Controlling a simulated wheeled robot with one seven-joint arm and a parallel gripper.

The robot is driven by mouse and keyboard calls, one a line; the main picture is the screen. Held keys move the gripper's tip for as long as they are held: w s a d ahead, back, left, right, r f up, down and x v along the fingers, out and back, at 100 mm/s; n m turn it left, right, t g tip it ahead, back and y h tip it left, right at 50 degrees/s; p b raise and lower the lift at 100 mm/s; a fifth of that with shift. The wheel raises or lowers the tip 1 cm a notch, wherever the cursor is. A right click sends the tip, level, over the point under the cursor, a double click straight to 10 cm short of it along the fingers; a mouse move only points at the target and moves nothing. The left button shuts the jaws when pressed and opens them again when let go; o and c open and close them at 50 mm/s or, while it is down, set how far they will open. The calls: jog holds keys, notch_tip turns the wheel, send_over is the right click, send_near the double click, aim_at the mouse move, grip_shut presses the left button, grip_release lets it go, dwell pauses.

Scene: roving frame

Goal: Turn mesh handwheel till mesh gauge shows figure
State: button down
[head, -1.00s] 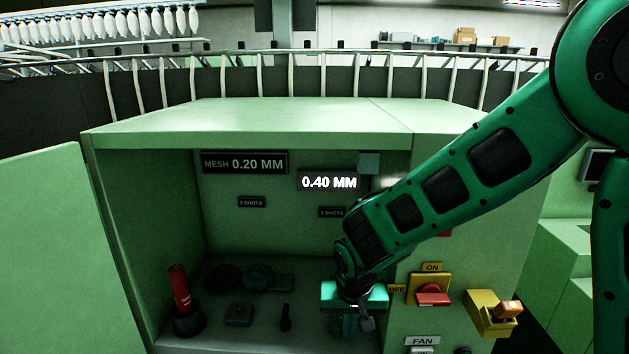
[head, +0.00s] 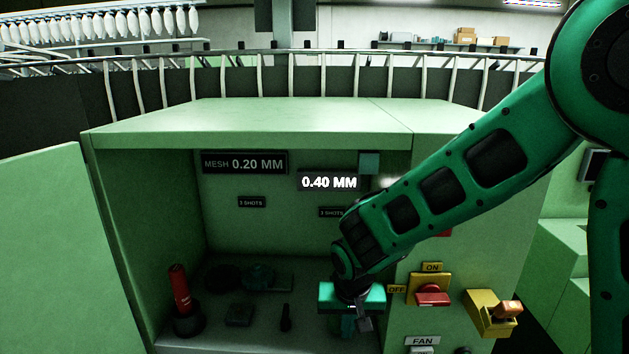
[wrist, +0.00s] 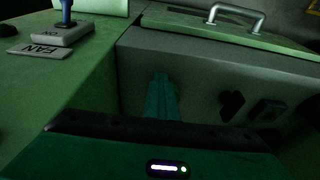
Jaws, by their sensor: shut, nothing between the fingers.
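A lit gauge reading 0.40 MM (head: 329,182) hangs at the right of the open green cabinet's interior. A plate reading MESH 0.20 MM (head: 244,163) is on the back wall to its left. My arm hides part of the right interior.
A red-handled tool (head: 180,292) stands at the cabinet's left. Small dark parts (head: 239,315) lie on its floor. To the right are a red switch (head: 432,295), a yellow box with an orange lever (head: 493,313) and a FAN label (head: 422,341). An open door (head: 60,250) stands left.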

jog(key=shift+a, duration=0.7)
jog(key=shift+w+a, duration=0.25)
jog(key=shift+a, duration=0.55)
jog(key=shift+s, duration=0.1)
dwell(0.3)
jog(key=shift+s+a+r, duration=0.15)
jog(key=shift+s, duration=0.15)
jog(key=v, duration=0.2)
jog(key=w+v, duration=0.1)
jog(key=v, duration=0.2)
jog(key=shift+r, duration=0.45)
